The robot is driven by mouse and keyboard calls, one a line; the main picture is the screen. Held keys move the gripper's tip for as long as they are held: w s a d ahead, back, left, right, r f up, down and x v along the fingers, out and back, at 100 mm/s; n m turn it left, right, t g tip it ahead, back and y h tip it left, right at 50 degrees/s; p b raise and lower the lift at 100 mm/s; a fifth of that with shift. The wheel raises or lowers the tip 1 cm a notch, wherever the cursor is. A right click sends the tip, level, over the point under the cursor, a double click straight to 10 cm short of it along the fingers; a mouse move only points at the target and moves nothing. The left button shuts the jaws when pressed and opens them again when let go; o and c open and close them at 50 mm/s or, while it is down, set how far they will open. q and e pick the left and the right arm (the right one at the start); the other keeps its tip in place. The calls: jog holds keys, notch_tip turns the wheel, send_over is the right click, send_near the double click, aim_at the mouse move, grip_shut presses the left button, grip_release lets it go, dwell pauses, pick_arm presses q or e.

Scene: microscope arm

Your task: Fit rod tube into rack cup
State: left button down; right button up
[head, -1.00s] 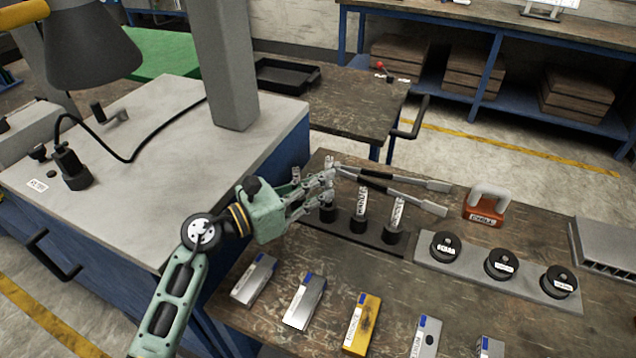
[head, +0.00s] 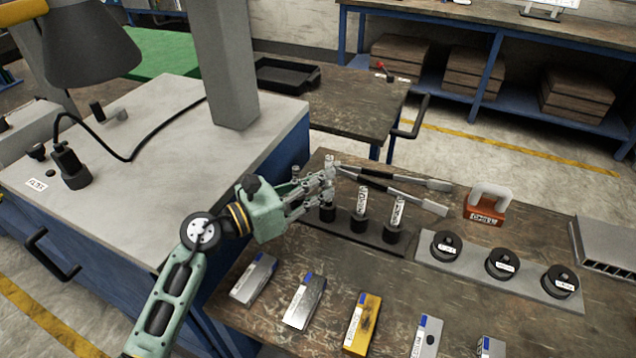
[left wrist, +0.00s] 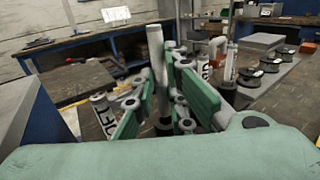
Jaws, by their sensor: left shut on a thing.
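My left gripper (head: 322,190) is shut on a pale rod tube (head: 329,163), held about upright above the left black cup (head: 328,212) of the dark rack. In the left wrist view the tube (left wrist: 156,55) rises between the fingers (left wrist: 165,105), with a black cup (left wrist: 163,127) below. The fingers hide the tube's lower end, so I cannot tell whether it is inside the cup. Two labelled tubes stand in the middle cup (head: 359,223) and right cup (head: 393,236). My right gripper is not in view.
Long-handled tools (head: 400,188) lie behind the rack. A grey plate (head: 470,268) with black round pieces is to the right, near an orange-based block (head: 484,216). Several small boxes, one yellow (head: 362,325), line the front. A labelled cylinder (left wrist: 103,108) shows left in the wrist view.

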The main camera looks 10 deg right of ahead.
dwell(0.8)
pick_arm(q)
jog(key=shift+f+b, duration=2.1)
jog(key=shift+b, duration=0.05)
jog(key=shift+r, duration=0.2)
jog(key=shift+r+p, duration=1.35)
jog(key=shift+r, duration=0.1)
jog(key=shift+b, duration=0.3)
dwell(0.4)
jog(key=shift+f+b, duration=1.1)
jog(key=shift+f, duration=0.1)
